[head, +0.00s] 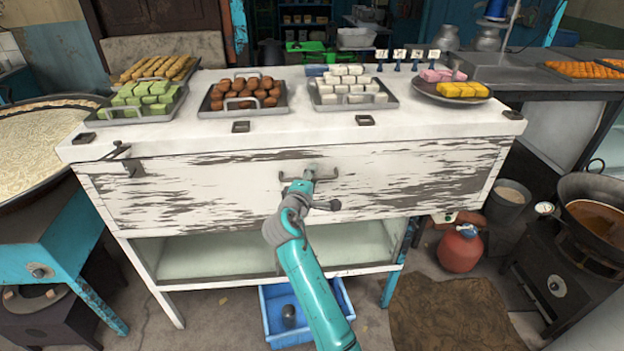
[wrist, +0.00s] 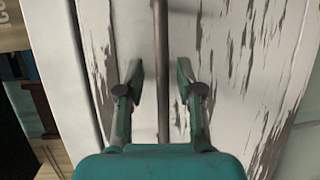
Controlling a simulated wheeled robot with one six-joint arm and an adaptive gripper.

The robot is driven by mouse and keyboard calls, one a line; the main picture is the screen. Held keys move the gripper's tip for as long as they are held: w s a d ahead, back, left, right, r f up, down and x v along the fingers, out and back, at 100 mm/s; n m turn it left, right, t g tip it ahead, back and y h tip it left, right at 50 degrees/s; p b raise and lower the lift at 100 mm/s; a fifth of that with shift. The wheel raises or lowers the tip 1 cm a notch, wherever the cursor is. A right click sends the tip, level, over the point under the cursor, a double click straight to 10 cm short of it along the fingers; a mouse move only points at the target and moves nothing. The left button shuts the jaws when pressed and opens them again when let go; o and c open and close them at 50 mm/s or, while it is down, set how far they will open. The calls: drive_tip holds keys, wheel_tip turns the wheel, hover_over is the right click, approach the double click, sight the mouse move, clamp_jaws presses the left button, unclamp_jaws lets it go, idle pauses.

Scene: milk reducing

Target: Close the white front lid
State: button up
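The white front lid (head: 220,193) is the worn, peeling white panel on the front of the counter. It looks upright; I cannot tell whether it is fully shut. A thin bar handle (head: 287,178) sits at its middle. My gripper (head: 308,184) is in front of the handle and hides part of it. In the wrist view my gripper (wrist: 160,78) is open, with one finger on each side of the handle bar (wrist: 160,35). Gaps show between the bar and both fingers. The lid's flaking surface (wrist: 235,45) fills the background there.
The counter top (head: 300,125) holds trays of sweets, including a brown one (head: 243,108). Below the lid is an open shelf (head: 220,256). A blue crate (head: 275,325) stands on the floor beneath. A red gas cylinder (head: 460,250) and a wok (head: 590,215) are at right.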

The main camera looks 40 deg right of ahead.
drive_tip(key=v, duration=1.2)
drive_tip(key=shift+s, duration=0.1)
idle(0.4)
drive_tip(key=s+a+f+n+t+y, duration=0.1)
drive_tip(key=s+a+f+t+y, duration=0.1)
drive_tip(key=s+a+f+y, duration=0.6)
drive_tip(key=s+a+f+t+y, duration=0.2)
drive_tip(key=s+a+f, duration=0.2)
drive_tip(key=s+f, duration=0.7)
drive_tip(key=s+a+m+t+y, duration=0.1)
drive_tip(key=s+a+m+y, duration=0.3)
drive_tip(key=s, duration=0.9)
drive_tip(key=s+a+r+m, duration=0.2)
drive_tip(key=s+r+m, duration=0.2)
drive_tip(key=s+r, duration=0.4)
drive_tip(key=s, duration=0.4)
drive_tip(key=shift+s+r+t, duration=0.25)
drive_tip(key=shift+s+t, duration=0.1)
drive_tip(key=shift+t, duration=0.05)
